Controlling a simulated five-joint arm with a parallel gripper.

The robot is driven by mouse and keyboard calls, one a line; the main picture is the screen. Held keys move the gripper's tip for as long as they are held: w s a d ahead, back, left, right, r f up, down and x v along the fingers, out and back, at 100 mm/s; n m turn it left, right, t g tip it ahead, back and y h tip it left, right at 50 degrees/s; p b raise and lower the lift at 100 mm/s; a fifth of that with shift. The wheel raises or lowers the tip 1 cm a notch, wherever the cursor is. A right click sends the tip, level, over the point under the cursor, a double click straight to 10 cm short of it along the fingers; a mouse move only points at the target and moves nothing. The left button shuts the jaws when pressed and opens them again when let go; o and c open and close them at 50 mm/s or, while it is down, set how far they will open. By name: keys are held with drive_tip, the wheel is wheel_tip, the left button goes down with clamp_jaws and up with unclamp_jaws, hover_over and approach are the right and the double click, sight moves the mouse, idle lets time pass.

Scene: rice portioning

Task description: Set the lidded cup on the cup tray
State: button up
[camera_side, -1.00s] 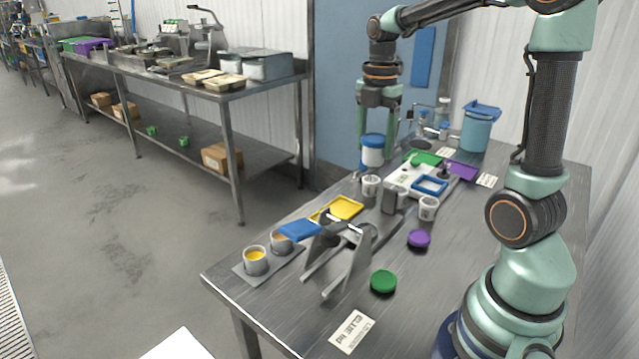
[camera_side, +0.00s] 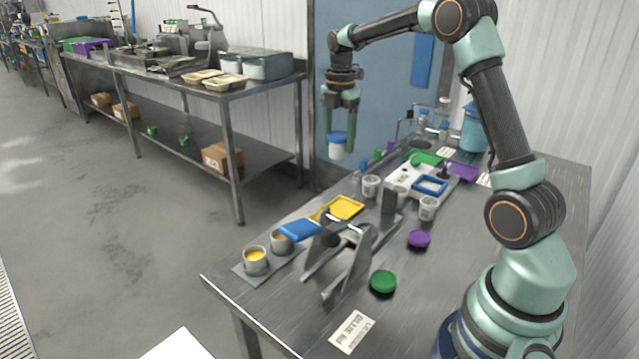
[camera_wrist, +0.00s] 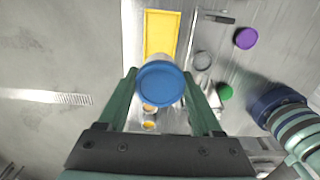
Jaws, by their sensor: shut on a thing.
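A white cup with a blue lid (camera_side: 337,138) hangs upright in my gripper (camera_side: 339,125), whose fingers are closed around it. It is held well above table height in the side view. In the wrist view the blue lid (camera_wrist: 161,83) sits between my two fingers and hides most of the cup. A yellow rectangular tray (camera_side: 326,216) lies flat near the table's left edge, and it also shows beyond the lid in the wrist view (camera_wrist: 149,37). I cannot tell from the pictures which tray is the cup tray.
Two cups with yellow-orange contents (camera_side: 255,262) stand on a grey plate at the front left. Loose purple (camera_side: 419,238) and green (camera_side: 383,281) lids lie to the right. A blue frame (camera_side: 430,185) sits further back.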

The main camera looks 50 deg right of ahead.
wheel_tip(320, 180, down, 17)
drive_tip(key=shift+r, duration=0.1)
idle(0.4)
drive_tip(key=o, duration=1.4)
